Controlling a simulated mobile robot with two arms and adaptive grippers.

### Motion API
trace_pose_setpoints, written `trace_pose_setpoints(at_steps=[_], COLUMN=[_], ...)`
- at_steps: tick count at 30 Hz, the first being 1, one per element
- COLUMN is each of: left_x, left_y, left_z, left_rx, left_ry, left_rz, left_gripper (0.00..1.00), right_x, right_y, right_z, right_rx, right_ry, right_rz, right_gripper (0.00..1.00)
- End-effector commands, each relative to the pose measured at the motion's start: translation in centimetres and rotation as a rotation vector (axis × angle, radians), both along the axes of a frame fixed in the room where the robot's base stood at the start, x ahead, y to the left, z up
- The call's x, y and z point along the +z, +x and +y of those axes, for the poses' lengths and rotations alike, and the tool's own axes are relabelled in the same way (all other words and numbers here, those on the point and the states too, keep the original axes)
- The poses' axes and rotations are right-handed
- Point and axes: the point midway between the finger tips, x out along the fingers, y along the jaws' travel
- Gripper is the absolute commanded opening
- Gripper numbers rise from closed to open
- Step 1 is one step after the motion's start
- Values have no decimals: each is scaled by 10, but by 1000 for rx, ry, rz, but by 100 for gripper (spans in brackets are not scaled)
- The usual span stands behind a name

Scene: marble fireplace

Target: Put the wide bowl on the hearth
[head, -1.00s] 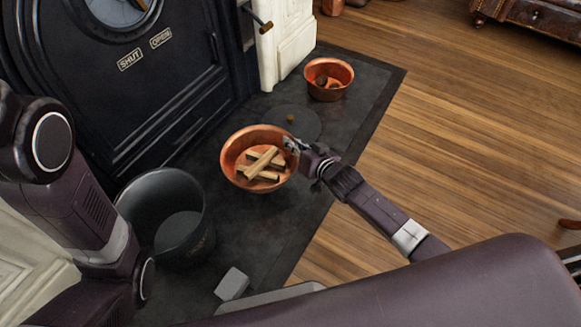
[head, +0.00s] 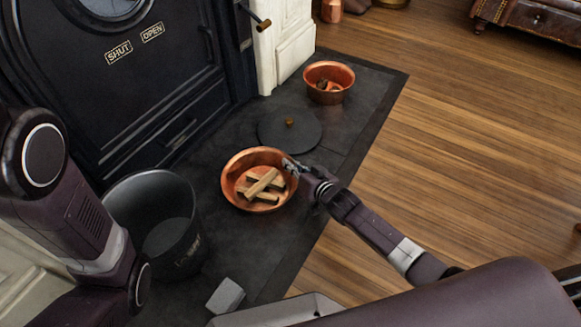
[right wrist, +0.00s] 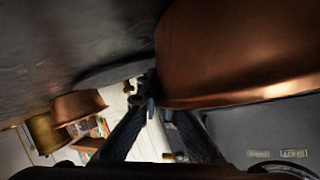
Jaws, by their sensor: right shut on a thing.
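The wide bowl (head: 236,190) is copper and holds several split wood sticks (head: 262,183). It is over the dark hearth slab (head: 328,130), between the black bucket and the round dark lid. My right gripper (head: 293,170) is shut on the bowl's right rim. In the right wrist view the bowl (right wrist: 235,50) fills the upper right, beside the fingers (right wrist: 148,108). The bowl looks about level; I cannot tell whether its base touches the slab. My left arm shows at the left, but its gripper is out of view.
A black bucket (head: 187,240) stands left of the bowl. A flat dark lid (head: 275,132) with a brass knob lies behind it. A smaller copper bowl (head: 327,92) stands at the slab's far end. The black stove door (head: 150,75) rises behind. Wooden floor (head: 450,150) is clear at right.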

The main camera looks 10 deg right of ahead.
Motion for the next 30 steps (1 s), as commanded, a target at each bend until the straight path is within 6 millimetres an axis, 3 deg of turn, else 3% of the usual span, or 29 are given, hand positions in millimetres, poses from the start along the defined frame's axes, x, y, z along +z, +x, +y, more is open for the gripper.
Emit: trace_pose_setpoints(at_steps=[2, 8, 20, 30], left_x=[1, 1, 9, 53], left_y=[0, 0, 0, 0], left_z=[0, 1, 1, 1], left_rx=[1, 2, 2, 3], left_ry=[0, -2, -2, -2], left_rz=[0, 0, 0, 1], left_gripper=[40, 40, 40, 40], right_x=[3, 0, 5, 30], right_y=[1, 0, -7, -58], right_z=[0, 0, -2, -20], right_rx=[0, 0, 0, -1], right_ry=[2, -2, -1, -2], right_rz=[-3, 2, 2, 4], right_gripper=[0, 23, 23, 23])
